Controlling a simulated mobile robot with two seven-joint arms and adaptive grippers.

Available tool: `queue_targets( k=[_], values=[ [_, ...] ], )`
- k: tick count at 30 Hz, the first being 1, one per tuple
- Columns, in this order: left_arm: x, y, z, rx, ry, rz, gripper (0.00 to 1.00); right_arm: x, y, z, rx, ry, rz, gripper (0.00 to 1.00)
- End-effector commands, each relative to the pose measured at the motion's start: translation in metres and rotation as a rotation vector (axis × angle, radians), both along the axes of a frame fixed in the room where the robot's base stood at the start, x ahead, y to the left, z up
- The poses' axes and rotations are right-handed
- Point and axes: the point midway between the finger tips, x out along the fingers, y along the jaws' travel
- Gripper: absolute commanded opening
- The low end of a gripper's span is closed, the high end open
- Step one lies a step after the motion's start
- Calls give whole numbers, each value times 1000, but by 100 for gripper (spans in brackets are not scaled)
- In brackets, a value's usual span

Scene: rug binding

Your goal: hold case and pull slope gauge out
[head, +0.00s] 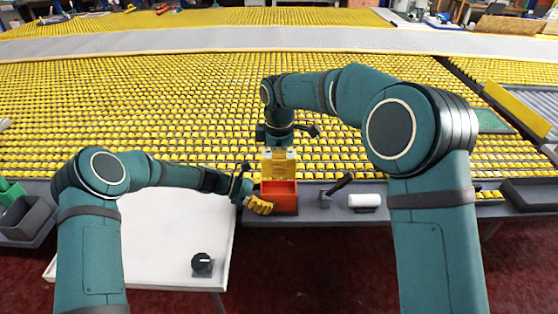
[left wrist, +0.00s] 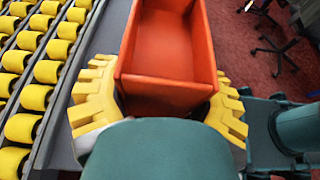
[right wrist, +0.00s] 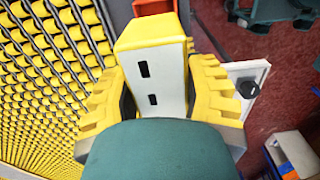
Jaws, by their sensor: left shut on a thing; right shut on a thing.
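The case (head: 279,203) is an open orange-red box at the table edge, in the middle of the head view. My left gripper (head: 259,204) is shut on it from the left. In the left wrist view the case (left wrist: 165,50) sits between the yellow fingers (left wrist: 160,110), and its visible inside is empty. The slope gauge (head: 278,162) is a yellow block above and behind the case. My right gripper (head: 278,149) is shut on it from above. In the right wrist view the gauge (right wrist: 152,70) shows a pale face with two dark slots; the case (right wrist: 153,7) lies just beyond its far end.
A dark handled tool (head: 338,187) and a white roll (head: 364,201) lie right of the case. A white table (head: 150,240) with a black knob box (head: 202,264) is at the front left. A grey bin (head: 24,216) stands far left. Yellow rollers (head: 150,110) fill the back.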

Motion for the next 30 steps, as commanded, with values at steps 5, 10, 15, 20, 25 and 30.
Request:
queue_targets(
  k=[5, 10, 15, 20, 25, 30],
  values=[
    [0, 0, 0, 1, 0, 0, 20, 0, 0, 0, 1, -1, 0, 10],
    [0, 0, 0, 1, 0, 0, 20, 0, 0, 0, 1, -1, 0, 10],
    [0, 0, 0, 0, 0, 0, 100, 0, 0, 0, 1, -1, 0, 10],
    [0, 0, 0, 0, 0, 0, 100, 0, 0, 0, 1, -1, 0, 10],
    [0, 3, 1, 0, 0, 1, 100, 0, 0, 0, 1, -1, 0, 10],
    [1, 23, 9, 1, -2, 1, 100, 0, 0, 0, 1, -1, 0, 10]
  ],
)
